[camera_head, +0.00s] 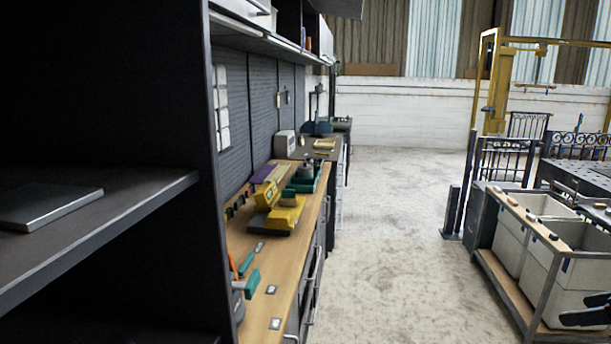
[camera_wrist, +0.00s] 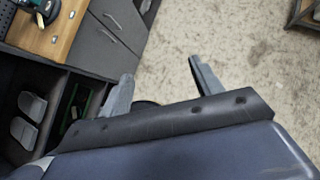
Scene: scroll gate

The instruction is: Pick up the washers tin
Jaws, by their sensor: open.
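I cannot make out a washers tin in either view. My gripper (camera_wrist: 162,80) shows in the wrist view, with its two grey fingers wide apart and nothing between them. It is over bare floor, to the right of a grey drawer cabinet. Any labels on small items on the workbench are too small to read in the head view.
A wooden-topped workbench (camera_head: 258,285) with yellow and teal tools runs along the left wall. A dark shelf unit (camera_head: 110,215) with a flat grey item (camera_head: 48,208) stands close at left. Pale bins (camera_head: 575,285) on a cart stand at right. The concrete floor (camera_head: 395,240) between is clear.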

